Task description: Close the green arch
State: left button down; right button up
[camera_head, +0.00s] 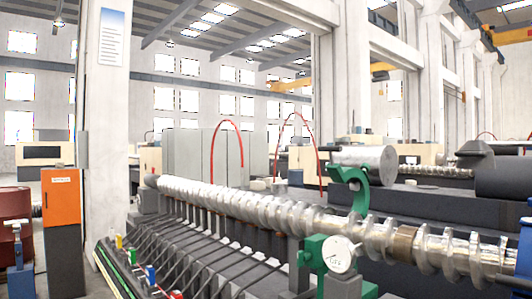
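The green arch (358,187) is a curved, hook-shaped green piece at the centre right. It stands up behind and above the long shiny crankshaft-like shaft (278,208), with its curved opening facing left. It looks raised, and I see no part of it lying over the front of the shaft. A green block (313,249) sits in front of the shaft below it, with a white round dial (340,254) beside it. The shaft hides where the arch joins its base. Neither of my grippers shows in this view.
A dark ribbed machine bed (215,262) runs under the shaft. An orange and dark grey cabinet (61,200) stands at the left by a white pillar (106,100). A large grey cylinder (355,154) lies behind the arch. Blue parts (525,245) stand at the right edge.

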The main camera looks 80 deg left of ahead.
aim_at(359, 178)
jog(key=u, duration=2.45)
jog(key=i+j+u, duration=0.15)
jog(key=i+u, duration=0.15)
jog(key=u, duration=0.2)
jog(key=i+u, duration=0.3)
jog(key=u, duration=0.2)
